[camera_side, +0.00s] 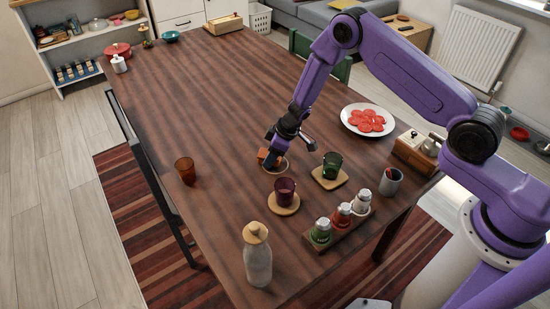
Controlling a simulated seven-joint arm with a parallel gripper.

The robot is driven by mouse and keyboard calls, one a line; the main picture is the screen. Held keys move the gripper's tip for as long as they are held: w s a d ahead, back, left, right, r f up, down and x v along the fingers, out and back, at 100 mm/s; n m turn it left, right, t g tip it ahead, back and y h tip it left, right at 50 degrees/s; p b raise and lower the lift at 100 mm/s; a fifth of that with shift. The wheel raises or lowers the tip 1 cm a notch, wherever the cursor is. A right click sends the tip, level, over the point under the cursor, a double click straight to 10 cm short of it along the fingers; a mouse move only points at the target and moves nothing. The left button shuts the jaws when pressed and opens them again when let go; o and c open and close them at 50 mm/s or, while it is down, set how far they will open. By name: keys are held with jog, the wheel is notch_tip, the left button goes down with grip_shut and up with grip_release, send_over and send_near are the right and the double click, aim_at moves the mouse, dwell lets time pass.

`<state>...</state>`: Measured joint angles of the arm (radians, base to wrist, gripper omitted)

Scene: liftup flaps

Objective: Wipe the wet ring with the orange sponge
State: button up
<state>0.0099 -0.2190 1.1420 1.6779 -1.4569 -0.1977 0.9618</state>
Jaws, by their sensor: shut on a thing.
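My gripper (272,149) points down over the middle of the wooden table, shut on the orange sponge (264,157). The sponge is low, at or very near the tabletop; I cannot tell whether it touches. The wet ring (279,172) shows as a pale, thin curve on the table just below and right of the sponge. Its upper part is hidden by the sponge and my gripper.
Near the ring, a dark red glass (284,188) and a green glass (332,164) stand on coasters. A plate of tomato slices (349,123), spice jars (341,216), a grey cup (390,183), a bottle (257,258) and an amber glass (186,171) stand around. The table's far left (190,90) is clear.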

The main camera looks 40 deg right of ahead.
aim_at(278, 173)
jog(key=shift+w+f, duration=0.3)
jog(key=shift+w, duration=0.3)
jog(key=shift+w+r, duration=0.2)
jog(key=shift+w, duration=0.2)
jog(key=shift+s+f, duration=0.2)
jog(key=shift+s, duration=0.2)
jog(key=shift+s+r, duration=0.1)
jog(key=shift+s, duration=3.3)
notch_tip(278, 173, up, 8)
jog(key=shift+d+f, duration=0.2)
jog(key=shift+d, duration=0.45)
